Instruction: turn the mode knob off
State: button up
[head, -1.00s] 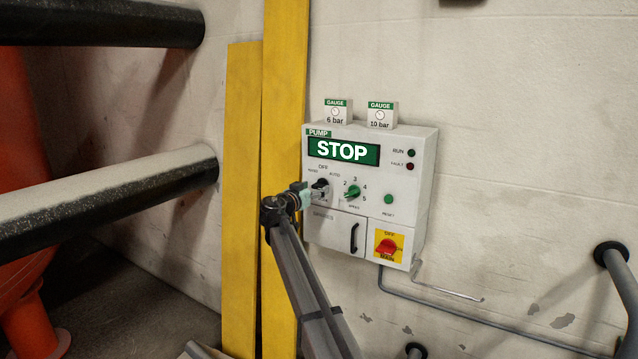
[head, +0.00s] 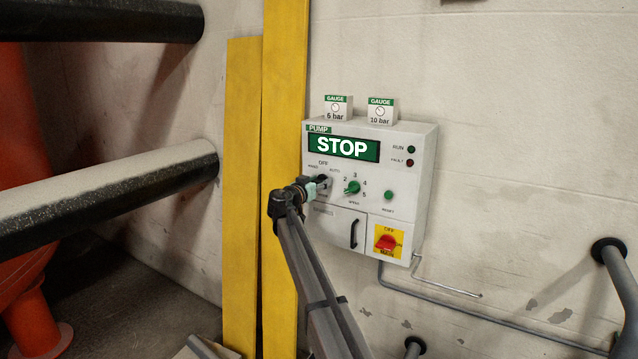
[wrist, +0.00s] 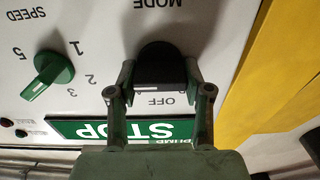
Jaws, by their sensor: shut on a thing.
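The pump panel (head: 385,222) is a white box on the wall with a green display reading STOP. My gripper (wrist: 160,90) is shut on the black mode knob (wrist: 158,68), with one finger on each side of it. The OFF label shows between the fingers in the wrist view, close to the knob. In the head view my gripper (head: 318,186) reaches the knob from the left and covers most of it. I cannot tell exactly which mark the knob points to.
The green speed knob (wrist: 48,76) is close beside the mode knob. A green reset button (head: 388,195), a red main switch (head: 387,242) and a cabinet door handle (head: 354,233) are on the panel. Two gauge boxes (head: 338,108) stand on top. Yellow boards (head: 285,120) stand at left.

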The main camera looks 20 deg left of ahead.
jog(key=shift+f+n+b, duration=0.1)
jog(key=shift+n+b, duration=0.2)
jog(key=shift+b, duration=0.25)
jog(key=n+b, duration=0.2)
jog(key=b, duration=0.1)
jog(key=shift+w+a+f+n, duration=0.1)
jog(key=shift+n, duration=0.2)
jog(key=shift+a+r+n+b, duration=0.1)
jog(key=shift+n+b, duration=0.7)
jog(key=shift+n, duration=0.65)
jog(key=shift+r+n+b, duration=0.1)
jog(key=shift+n+b, duration=0.65)
jog(key=shift+n, duration=0.7)
jog(key=o, duration=1.2)
jog(key=shift+c, duration=0.2)
jog(key=s+a, duration=0.1)
jog(key=s, duration=1.1)
jog(key=shift+a, duration=0.4)
